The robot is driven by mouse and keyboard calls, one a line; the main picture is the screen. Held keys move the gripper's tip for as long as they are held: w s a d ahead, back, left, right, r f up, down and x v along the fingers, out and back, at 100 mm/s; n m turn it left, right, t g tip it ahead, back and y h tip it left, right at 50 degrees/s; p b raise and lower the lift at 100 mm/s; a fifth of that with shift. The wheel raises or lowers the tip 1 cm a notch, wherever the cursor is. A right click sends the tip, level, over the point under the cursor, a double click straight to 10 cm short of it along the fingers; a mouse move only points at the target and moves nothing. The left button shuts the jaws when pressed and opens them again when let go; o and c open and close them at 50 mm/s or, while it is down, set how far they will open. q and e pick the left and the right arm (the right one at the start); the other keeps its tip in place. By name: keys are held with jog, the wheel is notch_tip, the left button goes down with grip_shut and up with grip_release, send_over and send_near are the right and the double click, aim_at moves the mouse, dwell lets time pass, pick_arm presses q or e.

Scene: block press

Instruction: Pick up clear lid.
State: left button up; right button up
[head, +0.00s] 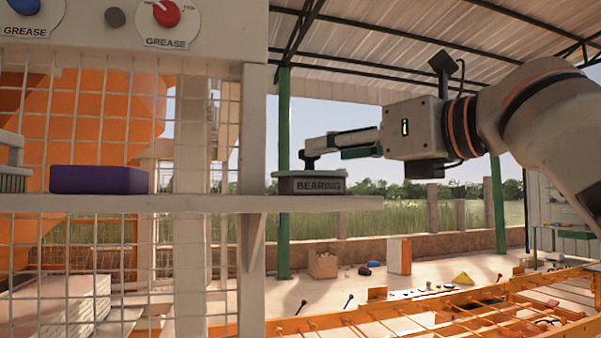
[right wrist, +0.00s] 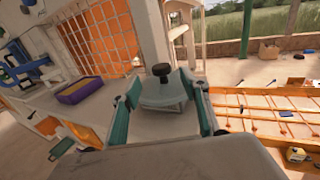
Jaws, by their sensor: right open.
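A grey block-shaped piece marked BEARING (head: 308,184) sits at the right end of the shelf, with a dark knob (head: 310,158) on top. In the right wrist view its grey-green top (right wrist: 163,95) and black knob (right wrist: 162,70) show. I cannot tell a separate clear lid from the box under it. My right gripper (head: 345,147) reaches in from the right at knob height. In the right wrist view its teal fingers (right wrist: 166,92) are open on either side of the piece, with nothing gripped. My left gripper is not in view.
An orange frame (head: 470,305) lies below right.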

aim_at(310, 164)
jog(key=shift+x, duration=0.85)
jog(key=p+x, duration=0.1)
jog(key=x, duration=0.3)
jog(key=shift+w+r+p, duration=0.2)
jog(key=shift+r+p, duration=0.05)
jog(key=shift+p, duration=0.1)
jog(key=shift+w+a, duration=0.4)
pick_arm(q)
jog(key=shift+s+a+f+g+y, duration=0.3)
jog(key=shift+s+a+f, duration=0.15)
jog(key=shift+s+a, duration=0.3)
pick_arm(e)
jog(key=shift+d, duration=0.1)
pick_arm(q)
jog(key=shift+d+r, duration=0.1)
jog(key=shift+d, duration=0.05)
pick_arm(e)
grip_shut()
